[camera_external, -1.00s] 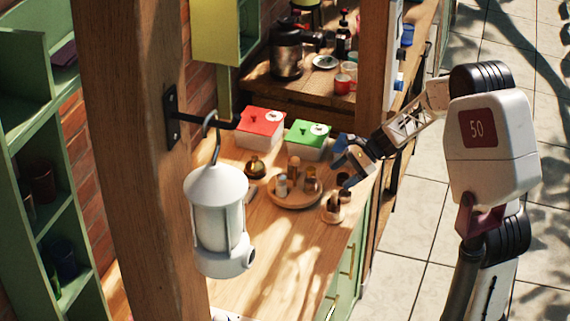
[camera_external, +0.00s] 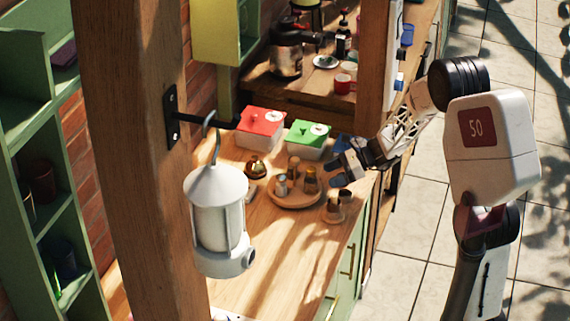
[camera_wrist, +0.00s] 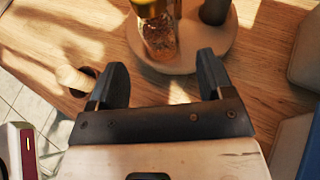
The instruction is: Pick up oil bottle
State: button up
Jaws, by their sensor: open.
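The oil bottle looks like a clear amber bottle with a yellow cap (camera_wrist: 158,38). It stands on a round wooden tray (camera_wrist: 188,62), and its top is cut off by the upper edge of the wrist view. In the external view I take it to be the small amber-brown bottle (camera_external: 311,181) at the right side of the tray (camera_external: 292,204). My gripper (camera_wrist: 160,80) is open and empty. In the external view my gripper (camera_external: 333,171) is just right of the tray, its fingers pointing left at the bottle. The bottle is ahead of the fingers, not between them.
A dark cylinder (camera_wrist: 214,10) stands close to the bottle on the tray. Red-lidded (camera_external: 261,122) and green-lidded (camera_external: 308,135) boxes stand behind the tray.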

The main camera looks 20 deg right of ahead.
aim_at(311, 183)
jog(key=shift+x, duration=1.3)
jog(key=shift+x, duration=2.6)
jog(key=shift+s+r, duration=0.1)
jog(key=shift+r, duration=0.05)
jog(key=shift+c, duration=0.3)
jog(key=c, duration=1)
notch_tip(311, 183, up, 18)
